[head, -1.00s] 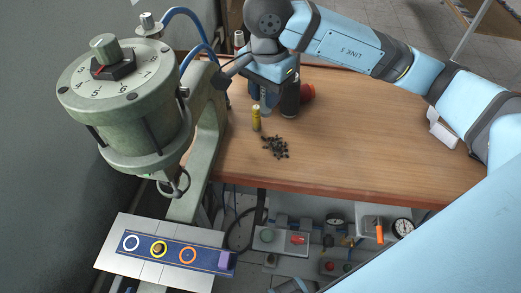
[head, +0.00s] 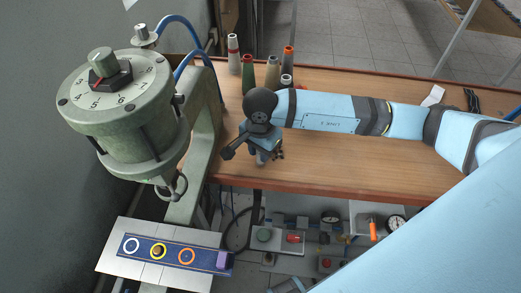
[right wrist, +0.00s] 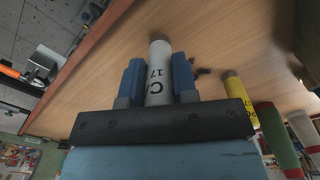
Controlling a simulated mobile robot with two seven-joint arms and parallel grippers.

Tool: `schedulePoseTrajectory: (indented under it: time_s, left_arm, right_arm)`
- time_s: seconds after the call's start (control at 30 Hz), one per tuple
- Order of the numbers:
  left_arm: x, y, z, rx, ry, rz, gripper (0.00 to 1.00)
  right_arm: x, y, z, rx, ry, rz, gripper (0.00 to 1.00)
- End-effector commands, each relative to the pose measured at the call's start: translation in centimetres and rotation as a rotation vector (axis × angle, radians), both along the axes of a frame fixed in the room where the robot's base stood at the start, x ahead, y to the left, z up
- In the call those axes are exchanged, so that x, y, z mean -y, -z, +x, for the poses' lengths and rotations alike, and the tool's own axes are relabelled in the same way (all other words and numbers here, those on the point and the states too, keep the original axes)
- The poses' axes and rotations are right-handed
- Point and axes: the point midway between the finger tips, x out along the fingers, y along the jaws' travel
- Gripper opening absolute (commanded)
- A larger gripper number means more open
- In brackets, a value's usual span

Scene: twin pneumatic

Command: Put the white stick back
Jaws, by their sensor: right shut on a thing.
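My right gripper (head: 262,157) is over the front part of the wooden table in the head view. In the right wrist view its blue fingers (right wrist: 159,84) are shut on a white stick (right wrist: 158,85) with black lettering and "17" on it. In the head view the gripper hides most or all of this stick. The held stick is apart from the panel. My left gripper is not in view.
Several coloured sticks stand at the back of the table, among them a white one with a red band (head: 233,60) and a green one (head: 248,78). A yellow stick (right wrist: 238,95) shows in the wrist view. The grey-green machine (head: 120,100) blocks the left side.

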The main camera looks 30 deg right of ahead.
Motion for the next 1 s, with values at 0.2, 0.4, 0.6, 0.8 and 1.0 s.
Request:
schedulePoseTrajectory:
  time_s: [0.2, 0.4, 0.6, 0.8, 1.0]
  left_arm:
    - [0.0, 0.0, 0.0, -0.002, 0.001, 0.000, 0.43]
    - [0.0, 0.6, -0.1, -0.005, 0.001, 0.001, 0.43]
    - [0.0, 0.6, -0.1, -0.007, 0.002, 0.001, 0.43]
    - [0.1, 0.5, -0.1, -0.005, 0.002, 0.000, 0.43]
    - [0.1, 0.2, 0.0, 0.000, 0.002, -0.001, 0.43]
  right_arm:
    - [0.0, 0.8, 0.0, 0.002, 0.000, 0.001, 0.08]
    - [0.0, 1.1, 0.0, 0.002, 0.000, 0.000, 0.08]
    - [0.0, 1.0, 0.0, 0.001, 0.000, -0.001, 0.52]
    - [0.0, 1.0, 0.0, 0.001, 0.000, -0.001, 0.52]
    - [0.0, -0.3, 0.1, 0.005, -0.001, 0.000, 0.52]
